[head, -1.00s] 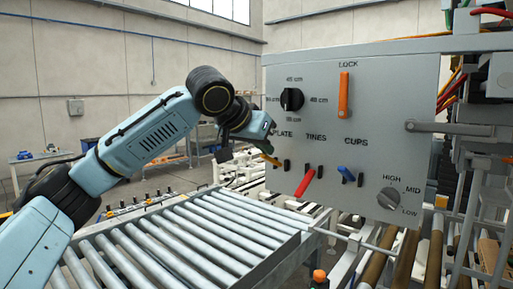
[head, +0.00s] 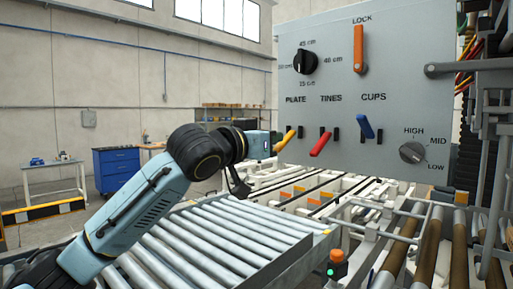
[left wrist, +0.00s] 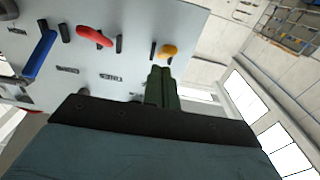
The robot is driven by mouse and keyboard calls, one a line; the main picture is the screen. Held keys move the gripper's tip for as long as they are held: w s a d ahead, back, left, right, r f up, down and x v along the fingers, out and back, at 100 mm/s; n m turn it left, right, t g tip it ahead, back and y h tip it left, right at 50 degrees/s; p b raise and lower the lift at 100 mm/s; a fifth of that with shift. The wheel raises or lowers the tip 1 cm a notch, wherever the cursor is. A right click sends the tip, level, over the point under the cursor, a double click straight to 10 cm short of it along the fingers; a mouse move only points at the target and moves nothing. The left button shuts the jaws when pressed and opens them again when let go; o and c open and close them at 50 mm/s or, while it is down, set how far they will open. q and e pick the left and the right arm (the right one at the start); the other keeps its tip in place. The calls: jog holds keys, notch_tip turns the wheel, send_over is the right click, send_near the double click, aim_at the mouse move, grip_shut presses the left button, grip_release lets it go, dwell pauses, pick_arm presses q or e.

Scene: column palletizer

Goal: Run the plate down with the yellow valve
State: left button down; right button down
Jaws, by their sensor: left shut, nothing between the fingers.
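The yellow valve (head: 285,141) is a short lever under the PLATE label on the grey control panel (head: 340,95). Its free end slants down and left, much like the red lever beside it. My left gripper (head: 274,140) is shut and empty, close to the left of the yellow valve. In the left wrist view, the shut green fingers (left wrist: 161,85) point at the panel, with the yellow valve (left wrist: 168,50) just beyond their tips. I cannot tell whether they touch it. My right gripper is not in view.
The red TINES lever (head: 321,145) and blue CUPS lever (head: 366,127) sit right of the yellow one. Above are a black dial (head: 305,61) and orange LOCK handle (head: 358,49); a grey dial (head: 412,152) is lower right. A roller conveyor (head: 215,245) runs below.

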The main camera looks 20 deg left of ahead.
pick_arm(q)
notch_tip(320, 180, up, 5)
jog(key=s+p, duration=0.2)
jog(key=p, duration=0.2)
jog(key=s+a+f+b, duration=0.2)
jog(key=s+a+f, duration=0.1)
jog(key=s, duration=0.5)
jog(key=shift+s+a+f, duration=0.25)
jog(key=shift+s+a, duration=0.15)
jog(key=shift+a, duration=0.4)
